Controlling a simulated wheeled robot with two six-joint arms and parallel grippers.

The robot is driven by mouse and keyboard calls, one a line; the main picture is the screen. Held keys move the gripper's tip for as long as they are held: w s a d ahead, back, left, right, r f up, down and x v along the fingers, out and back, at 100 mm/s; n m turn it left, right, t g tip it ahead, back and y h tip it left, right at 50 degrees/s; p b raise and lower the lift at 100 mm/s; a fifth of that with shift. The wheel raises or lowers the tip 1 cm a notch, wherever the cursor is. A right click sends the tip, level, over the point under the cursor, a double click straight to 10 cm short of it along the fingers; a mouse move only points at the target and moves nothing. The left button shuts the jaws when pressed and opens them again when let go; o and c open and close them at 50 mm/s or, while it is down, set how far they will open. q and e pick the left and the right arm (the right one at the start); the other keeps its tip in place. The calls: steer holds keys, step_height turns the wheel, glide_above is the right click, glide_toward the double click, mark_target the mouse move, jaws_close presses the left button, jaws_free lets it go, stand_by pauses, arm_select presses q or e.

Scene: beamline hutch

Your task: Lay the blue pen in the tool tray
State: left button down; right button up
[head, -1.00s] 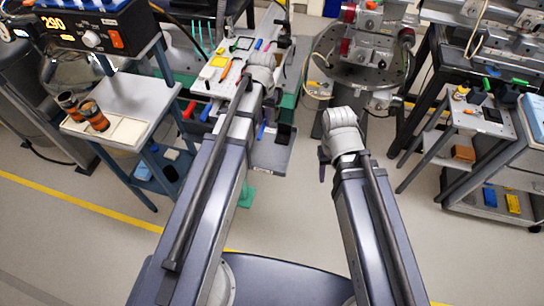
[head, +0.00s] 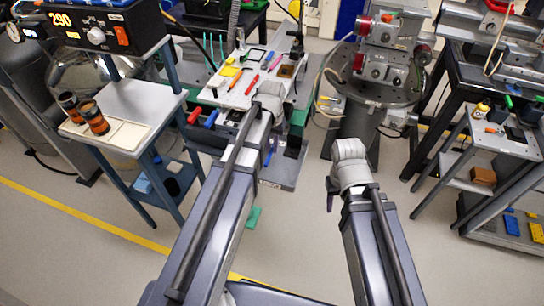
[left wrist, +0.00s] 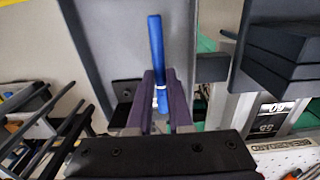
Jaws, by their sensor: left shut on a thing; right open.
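The blue pen (left wrist: 156,50) stands between the two dark purple fingers of my left gripper (left wrist: 160,98) in the left wrist view, with a pale band at the jaws. The gripper is shut on it. In the head view a bit of blue, likely the pen (head: 269,155), shows beside my left wrist; the fingers are mostly hidden there. My right gripper (head: 331,198) is open and empty, over the floor in the head view. I cannot tell for certain which surface is the tool tray; a grey, raised-edge surface (head: 285,172) lies below my left gripper.
A white worktop (head: 222,92) with several coloured tools lies beyond my left gripper. A cart with a cream tray (head: 128,138) and two brown cylinders stands left. A round instrument stand (head: 357,120) is at centre right, and a shelf cart (head: 503,140) at right.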

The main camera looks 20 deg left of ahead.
mark_target(272, 149)
arm_select(q)
steer(key=shift+f+b, duration=1.95)
steer(key=shift+r, duration=0.15)
steer(key=c, duration=1.3)
jaws_free()
steer(key=shift+f, duration=0.25)
steer(key=o, duration=0.5)
steer(key=shift+c, duration=0.2)
steer(key=shift+r, duration=0.15)
step_height(272, 149, up, 12)
steer(key=p, duration=1.2)
steer(key=s+d+m+y, duration=0.1)
steer(key=s+d+m, duration=0.2)
steer(key=s+d, duration=0.9)
steer(key=s, duration=0.4)
steer(key=shift+d+r, duration=0.15)
